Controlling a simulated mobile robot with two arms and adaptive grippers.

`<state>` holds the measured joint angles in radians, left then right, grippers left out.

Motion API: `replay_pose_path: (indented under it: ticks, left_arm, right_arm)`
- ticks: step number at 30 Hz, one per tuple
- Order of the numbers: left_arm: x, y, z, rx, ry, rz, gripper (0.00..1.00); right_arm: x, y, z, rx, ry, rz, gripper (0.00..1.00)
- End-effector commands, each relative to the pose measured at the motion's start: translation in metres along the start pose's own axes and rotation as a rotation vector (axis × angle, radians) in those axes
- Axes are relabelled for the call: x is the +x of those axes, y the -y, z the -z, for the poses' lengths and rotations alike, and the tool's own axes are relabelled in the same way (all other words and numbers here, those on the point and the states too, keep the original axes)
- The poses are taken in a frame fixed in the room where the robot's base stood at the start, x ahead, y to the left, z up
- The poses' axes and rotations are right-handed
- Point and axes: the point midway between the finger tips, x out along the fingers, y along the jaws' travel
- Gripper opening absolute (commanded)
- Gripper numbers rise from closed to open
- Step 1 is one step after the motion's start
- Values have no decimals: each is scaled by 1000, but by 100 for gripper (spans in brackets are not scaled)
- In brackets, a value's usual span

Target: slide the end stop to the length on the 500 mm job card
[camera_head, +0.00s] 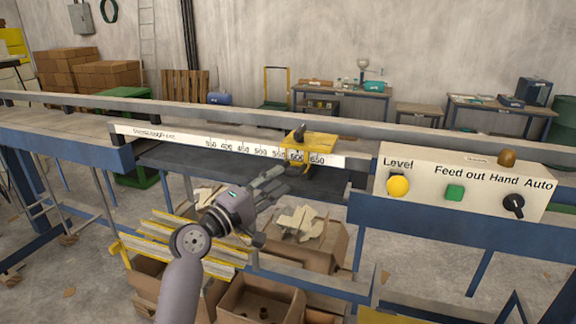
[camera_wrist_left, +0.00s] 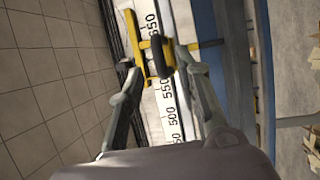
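The yellow end stop (camera_head: 313,139) sits on the white scale rail (camera_head: 220,144), between the 550 and 650 marks, with a dark upright handle on top. In the left wrist view the end stop (camera_wrist_left: 143,44) lies ahead, with its dark handle (camera_wrist_left: 160,56) roughly between my fingertips. My left gripper (camera_head: 276,179) is in front of the rail, just left of and below the stop. In the left wrist view the gripper (camera_wrist_left: 156,62) has its fingers spread wide; contact with the handle cannot be told. My right gripper is out of view. No job card is readable.
A control box (camera_head: 460,180) with a yellow button, green button and black selector stands at the right. Yellow slatted racks (camera_head: 180,245) and cardboard boxes (camera_head: 260,302) lie below the rail. A blue-framed conveyor (camera_head: 60,140) runs to the left.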

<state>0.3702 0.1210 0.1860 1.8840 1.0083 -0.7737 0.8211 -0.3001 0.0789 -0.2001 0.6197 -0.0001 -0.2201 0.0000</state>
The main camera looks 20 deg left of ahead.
Motion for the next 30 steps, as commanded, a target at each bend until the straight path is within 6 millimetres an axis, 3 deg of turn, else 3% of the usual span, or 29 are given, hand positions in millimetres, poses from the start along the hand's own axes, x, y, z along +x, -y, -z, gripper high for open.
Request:
replay_pose_path:
  ticks: [3, 9, 20, 30]
  left_arm:
    - [23, -3, -1, -2, 2, 0, 31]
    - [43, -1, 0, 0, 0, 0, 31]
    - [47, 1, 0, 1, 0, 0, 31]
    - [47, 0, 0, 1, 0, 0, 8]
  right_arm:
    - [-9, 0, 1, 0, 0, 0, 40]
    - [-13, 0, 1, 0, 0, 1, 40]
    - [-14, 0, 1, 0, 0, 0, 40]
    - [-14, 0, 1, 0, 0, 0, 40]
